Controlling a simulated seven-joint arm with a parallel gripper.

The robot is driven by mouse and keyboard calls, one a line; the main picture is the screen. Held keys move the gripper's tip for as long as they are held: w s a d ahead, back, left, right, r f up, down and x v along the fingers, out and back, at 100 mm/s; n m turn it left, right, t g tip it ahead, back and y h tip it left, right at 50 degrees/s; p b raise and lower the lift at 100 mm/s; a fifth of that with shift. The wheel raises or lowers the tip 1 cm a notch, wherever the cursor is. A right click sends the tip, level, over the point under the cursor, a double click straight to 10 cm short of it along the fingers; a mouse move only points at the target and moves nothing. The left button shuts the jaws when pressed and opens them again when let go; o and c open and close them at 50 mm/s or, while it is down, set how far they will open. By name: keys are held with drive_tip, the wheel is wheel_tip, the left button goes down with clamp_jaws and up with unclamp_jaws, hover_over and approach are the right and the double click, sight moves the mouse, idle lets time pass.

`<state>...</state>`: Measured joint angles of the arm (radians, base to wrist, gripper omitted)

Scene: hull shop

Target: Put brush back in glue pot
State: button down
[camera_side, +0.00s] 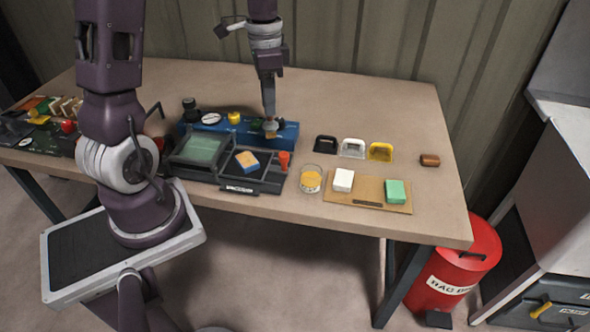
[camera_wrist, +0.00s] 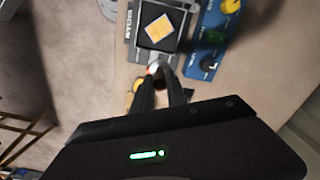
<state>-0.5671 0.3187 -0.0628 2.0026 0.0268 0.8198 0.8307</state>
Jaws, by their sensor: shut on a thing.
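The glue pot (camera_side: 311,180) is a clear round glass with yellow-orange glue, standing on the bench right of the dark tray. My gripper (camera_side: 269,112) points down over the blue box, behind and left of the pot. It is shut on the brush (camera_side: 270,128), a small thing with a pale upper part and a brownish lower end. The brush is apart from the pot. My fingers (camera_wrist: 164,84) hide most of the brush in the wrist view, so its tilt is hard to tell.
A dark tray (camera_side: 238,188) with a blue-and-yellow block and an orange-red cylinder (camera_side: 284,160) stands left of the pot. The blue box (camera_side: 290,133) with knobs is behind. Right are a board (camera_side: 368,190) with white and green blocks, and black, white and yellow holders (camera_side: 352,148).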

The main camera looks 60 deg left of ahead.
drive_tip(key=w+d+m, duration=0.5)
drive_tip(key=d, duration=0.5)
wheel_tip(320, 180, down, 9)
drive_tip(key=c, duration=1.3)
unclamp_jaws()
drive_tip(key=shift+c, duration=0.2)
wheel_tip(320, 180, up, 12)
drive_tip(key=s+d+r+n+t, duration=0.3)
drive_tip(key=s+d+r+n, duration=0.1)
drive_tip(key=s+r, duration=0.5)
drive_tip(key=s+d+n+t, duration=0.1)
drive_tip(key=s+n, duration=0.1)
drive_tip(key=s, duration=0.4)
drive_tip(key=s+d+f+n+t, duration=0.1)
drive_tip(key=s+n, duration=0.2)
drive_tip(key=s, duration=0.3)
drive_tip(key=shift+d+t, duration=0.3)
drive_tip(key=shift+d, duration=0.1)
